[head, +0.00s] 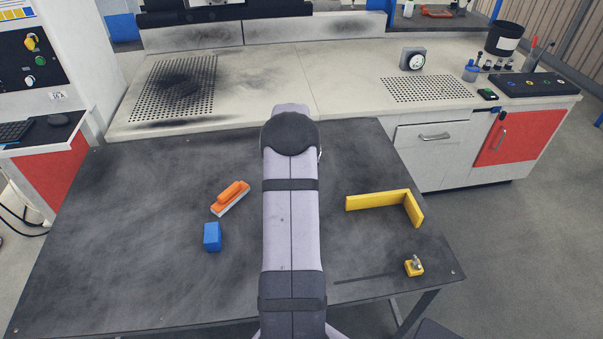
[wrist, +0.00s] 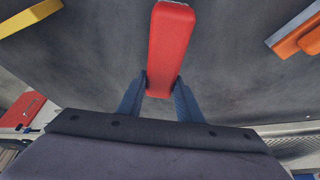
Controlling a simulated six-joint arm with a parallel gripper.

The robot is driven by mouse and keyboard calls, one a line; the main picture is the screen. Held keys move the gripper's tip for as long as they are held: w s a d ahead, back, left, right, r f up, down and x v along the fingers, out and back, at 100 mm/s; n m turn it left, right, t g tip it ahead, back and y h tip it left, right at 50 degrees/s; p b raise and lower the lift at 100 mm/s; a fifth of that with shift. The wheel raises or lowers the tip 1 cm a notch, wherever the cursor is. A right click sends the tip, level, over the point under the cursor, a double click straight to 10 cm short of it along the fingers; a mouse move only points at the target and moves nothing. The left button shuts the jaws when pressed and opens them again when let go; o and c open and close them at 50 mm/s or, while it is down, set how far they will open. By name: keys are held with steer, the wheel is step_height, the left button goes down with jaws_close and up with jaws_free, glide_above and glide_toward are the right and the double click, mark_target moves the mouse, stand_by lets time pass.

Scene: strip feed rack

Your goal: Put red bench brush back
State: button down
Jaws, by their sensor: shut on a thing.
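The red bench brush (wrist: 170,45) is in the wrist view, a long red block with rounded edges. My gripper (wrist: 160,88) is shut on it, with one dark blue finger on each side of its near end. The far end of the brush reaches the top edge of the wrist view. The dark tabletop (wrist: 100,60) shows behind it; I cannot tell whether the brush touches it. In the head view my arm hides the gripper and the brush.
In the head view, an orange brush with pale bristles (head: 230,197) and a blue block (head: 212,237) lie left of my arm. A yellow L-shaped bracket (head: 385,201) and a small yellow fixture (head: 414,266) stand right. The dark table (head: 120,220) is otherwise mostly clear.

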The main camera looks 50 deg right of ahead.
steer(key=shift+f, duration=0.95)
steer(key=shift+f, duration=0.1)
steer(key=shift+f, duration=0.15)
steer(key=c, duration=1.3)
jaws_free()
steer(key=shift+o, duration=0.2)
steer(key=shift+a+r, duration=0.15)
steer(key=shift+r, duration=0.6)
steer(key=b+v, duration=0.1)
steer(key=v, duration=1)
steer(key=shift+a, duration=0.1)
